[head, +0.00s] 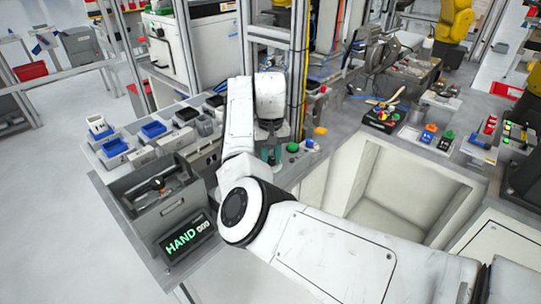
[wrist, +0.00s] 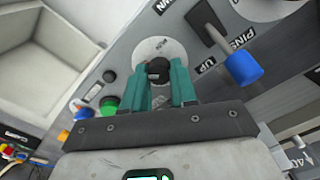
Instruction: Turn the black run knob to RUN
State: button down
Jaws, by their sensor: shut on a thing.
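In the wrist view the black run knob (wrist: 158,68) sits on a round pale plate (wrist: 148,50) on a grey panel. The teal fingers of my gripper (wrist: 161,80) are on either side of the knob and shut on it. No RUN lettering is readable beside the knob. In the head view my gripper (head: 269,155) points down at the panel, and the knob is hidden behind my arm. A dark display (head: 187,238) there reads HAND in green.
A blue-tipped lever (wrist: 243,66) stands close right of the knob, by PINS UP lettering. A green button (wrist: 108,104) lies to the left. In the head view, blue trays (head: 114,147) stand at the left and a cream open bin (head: 400,190) at the right.

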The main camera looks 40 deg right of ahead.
jog(key=shift+m, duration=0.3)
jog(key=m+p, duration=0.2)
jog(key=shift+r+m, duration=0.15)
jog(key=shift+m, duration=0.15)
jog(key=m+p, duration=0.2)
jog(key=m, duration=0.3)
jog(key=shift+m, duration=0.3)
jog(key=m+p, duration=0.1)
jog(key=m, duration=0.3)
jog(key=shift+m, duration=2.5)
jog(key=c, duration=0.9)
grip_release()
